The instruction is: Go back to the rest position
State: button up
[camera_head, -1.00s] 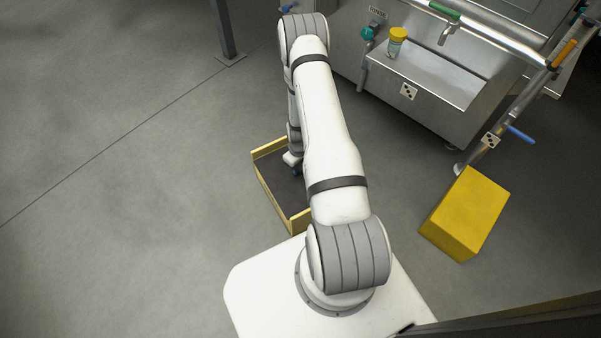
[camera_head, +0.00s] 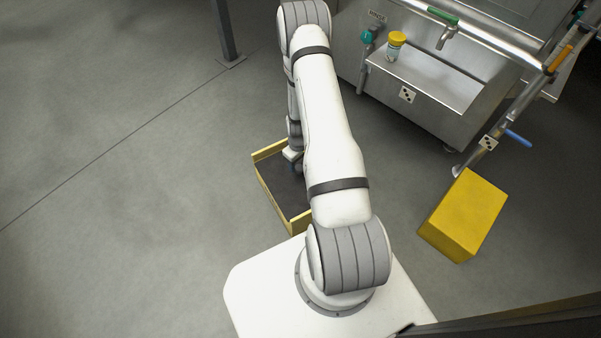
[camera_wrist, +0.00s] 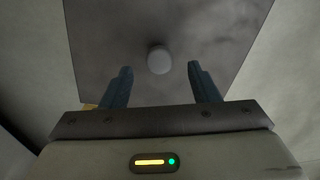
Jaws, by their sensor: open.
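My gripper (camera_wrist: 159,67) is open in the wrist view, with its two dark blue fingers well apart and nothing held between them. Beyond the fingertips a small pale round thing (camera_wrist: 158,60) shows against a grey flat surface (camera_wrist: 105,35); I cannot tell what it is or how far away. In the head view my arm reaches away from my base and bends down over a yellow-edged tray with a dark floor (camera_head: 288,226). The gripper there is mostly hidden behind my arm.
A steel machine with a basin (camera_head: 440,85) stands at the upper right, with a yellow-lidded jar (camera_head: 395,46) on its ledge. A yellow box (camera_head: 465,215) is on the floor at right. A dark post (camera_head: 226,30) stands at the top. The left floor is clear.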

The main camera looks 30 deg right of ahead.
jog(key=shift+r, duration=1.3)
jog(key=a+r+m+p, duration=0.15)
jog(key=r+p, duration=0.35)
jog(key=r, duration=1)
jog(key=a+r+t+p, duration=0.1)
jog(key=a+r+p, duration=0.3)
jog(key=r, duration=1)
jog(key=a+r+p, duration=0.1)
jog(key=r+p, duration=0.4)
jog(key=r, duration=1)
jog(key=s+a+r+p, duration=0.2)
jog(key=s+r+p, duration=0.2)
jog(key=r, duration=0.6)
jog(key=s+a+r+m+t+p, duration=0.1)
jog(key=s+a+r+p, duration=0.2)
jog(key=s+r, duration=0.6)
jog(key=s+a+r+m+p, duration=0.1)
jog(key=s+r+p, duration=0.5)
jog(key=r, duration=0.6)
jog(key=shift+s+a+r+t+p, duration=0.15)
jog(key=shift+a+r+t+p, duration=0.15)
jog(key=shift+a+p, duration=0.35)
